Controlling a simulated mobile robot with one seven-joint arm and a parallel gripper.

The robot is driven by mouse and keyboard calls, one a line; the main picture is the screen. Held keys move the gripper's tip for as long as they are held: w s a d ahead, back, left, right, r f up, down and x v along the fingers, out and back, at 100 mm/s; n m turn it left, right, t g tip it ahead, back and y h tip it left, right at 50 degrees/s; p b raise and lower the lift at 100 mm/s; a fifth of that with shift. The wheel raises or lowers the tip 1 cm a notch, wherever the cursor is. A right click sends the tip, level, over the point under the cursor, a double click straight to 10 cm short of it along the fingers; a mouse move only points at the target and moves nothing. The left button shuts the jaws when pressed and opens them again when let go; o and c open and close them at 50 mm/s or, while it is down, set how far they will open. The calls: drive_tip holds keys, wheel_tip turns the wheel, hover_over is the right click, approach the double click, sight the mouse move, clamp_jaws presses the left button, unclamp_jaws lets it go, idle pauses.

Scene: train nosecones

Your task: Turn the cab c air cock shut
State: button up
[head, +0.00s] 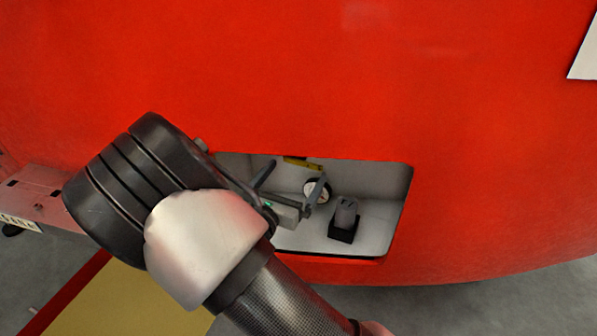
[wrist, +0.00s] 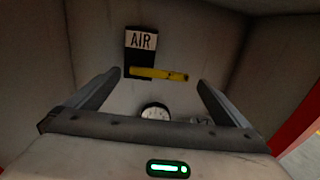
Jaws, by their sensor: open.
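The air cock's yellow handle (wrist: 160,74) lies about level in the wrist view, on the back wall of a pale recess, below a black and white AIR label (wrist: 143,40). In the head view the yellow handle (head: 303,163) shows at the recess's top edge, partly cut off. My gripper (wrist: 158,80) is open and empty, with one finger to each side of the handle in the picture. In the head view my gripper (head: 292,182) reaches into the recess from the left. I cannot tell how far the fingertips are from the handle. No cab letter is readable.
A round white gauge (head: 313,191) sits below the handle, partly behind a finger; it also shows in the wrist view (wrist: 155,112). A grey knob on a black base (head: 344,218) stands at the recess's right. The red nosecone (head: 470,130) surrounds the recess (head: 388,185), whose walls are close.

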sight(304, 161)
drive_tip(key=shift+x, duration=1.5)
drive_tip(key=shift+c, duration=0.4)
drive_tip(key=c, duration=1.3)
